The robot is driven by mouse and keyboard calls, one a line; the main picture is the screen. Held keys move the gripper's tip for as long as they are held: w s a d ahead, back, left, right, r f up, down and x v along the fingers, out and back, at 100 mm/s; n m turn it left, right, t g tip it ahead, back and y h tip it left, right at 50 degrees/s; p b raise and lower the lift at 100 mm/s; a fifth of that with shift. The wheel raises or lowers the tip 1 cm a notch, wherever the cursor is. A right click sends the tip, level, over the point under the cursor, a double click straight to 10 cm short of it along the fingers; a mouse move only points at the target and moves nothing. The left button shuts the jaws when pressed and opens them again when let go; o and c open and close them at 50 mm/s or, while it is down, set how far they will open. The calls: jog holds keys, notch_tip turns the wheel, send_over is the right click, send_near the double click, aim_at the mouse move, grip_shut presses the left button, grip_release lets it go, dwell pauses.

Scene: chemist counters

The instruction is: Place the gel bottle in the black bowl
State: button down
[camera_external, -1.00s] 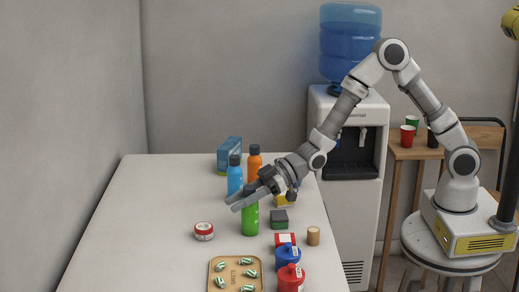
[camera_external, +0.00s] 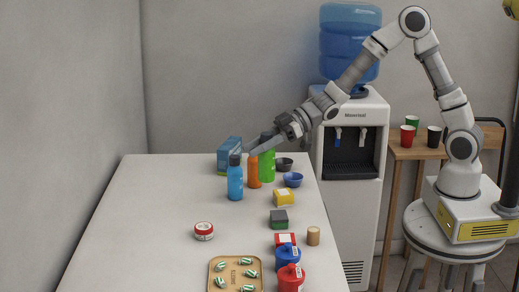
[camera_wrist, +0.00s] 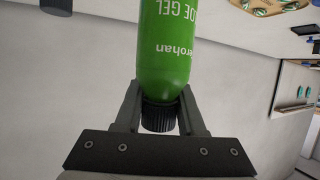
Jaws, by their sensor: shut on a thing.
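The green gel bottle (camera_external: 267,166) is upright in my gripper (camera_external: 266,143), which is shut on its black cap. In the wrist view the bottle (camera_wrist: 167,45) fills the space ahead of the fingers (camera_wrist: 160,108), with "GEL" printed on its side. It appears to hang above the far part of the counter, though its exact height is hard to tell. The small black bowl (camera_external: 284,164) is just right of the bottle, near the counter's far right edge.
An orange bottle (camera_external: 253,172) and a blue bottle (camera_external: 235,180) stand close on the left. A blue box (camera_external: 229,153) is behind them. A blue bowl (camera_external: 293,180) and a yellow box (camera_external: 283,198) are nearer on the right. The counter's left side (camera_external: 150,220) is clear.

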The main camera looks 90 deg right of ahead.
jog(key=shift+s+d+r, duration=0.15)
jog(key=shift+d+r, duration=0.1)
jog(key=shift+d, duration=0.1)
jog(key=s+d+r+m+h+p, duration=0.1)
jog(key=s+d, duration=0.5)
jog(key=d, duration=0.6)
jog(key=s+d+m+h+p, duration=0.15)
jog(key=s+d, duration=0.35)
jog(key=d, duration=0.6)
jog(key=s+d+r+m+h+p, duration=0.1)
jog(key=s+d, duration=0.5)
jog(key=d, duration=0.6)
jog(key=shift+t+h, duration=0.25)
jog(key=shift+t, duration=0.15)
jog(key=shift+w+a+f+b, duration=0.35)
jog(key=shift+w+a+f, duration=0.45)
jog(key=shift+w+f, duration=1)
jog(key=shift+w+a+f+b, duration=0.4)
jog(key=shift+w+a+f, duration=0.35)
jog(key=shift+w+f, duration=1.1)
jog(key=shift+w+a+f+b, duration=0.35)
jog(key=shift+w+a+f, duration=0.45)
jog(key=shift+w+f, duration=1)
jog(key=shift+s+f, duration=0.3)
